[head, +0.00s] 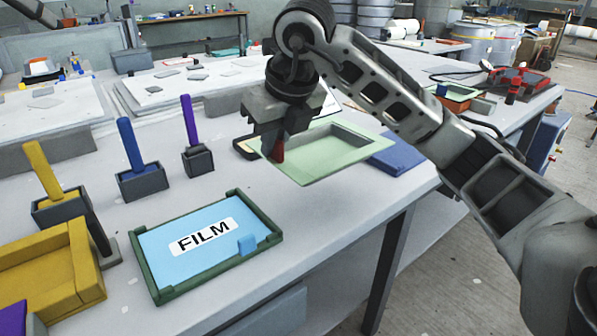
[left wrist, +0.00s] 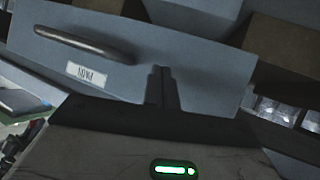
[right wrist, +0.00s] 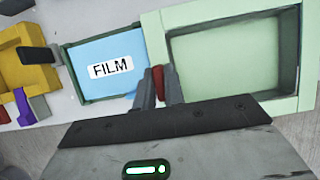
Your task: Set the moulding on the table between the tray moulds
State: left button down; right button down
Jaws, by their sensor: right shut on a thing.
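My right gripper (head: 278,148) is shut on the pale green moulding (head: 352,140), a shallow rectangular tray shape, at a red part on its near-left rim. The moulding is held over the right part of the table (head: 225,185). In the right wrist view the fingers (right wrist: 159,88) pinch the red part, and the moulding (right wrist: 235,65) fills the upper right. I cannot tell which things are the tray moulds. My left gripper (left wrist: 161,88) looks shut and empty.
A green-framed tray (head: 262,216) with a blue FILM sheet lies front centre. A yellow mould (head: 40,270) is at the left. Blue (head: 130,145), purple (head: 188,120) and yellow (head: 42,172) handled tools stand behind. A grey drawer front (left wrist: 60,50) faces my left gripper.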

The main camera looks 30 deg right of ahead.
aim_at(296, 155)
jog(key=w+d+f, duration=0.1)
jog(key=d+f, duration=0.1)
jog(key=w+d+f, duration=0.1)
jog(key=d+f, duration=0.1)
jog(key=w+d+f, duration=0.1)
jog(key=d+f, duration=0.1)
jog(key=shift+w+d+f, duration=0.15)
jog(key=shift+w+f, duration=0.1)
jog(key=shift+f, duration=0.05)
jog(key=shift+w+d+f+b, duration=0.15)
jog(key=shift+f+b, duration=0.2)
jog(key=shift+f, duration=1.35)
jog(key=shift+f, duration=0.15)
jog(key=c, duration=1.5)
grip_release()
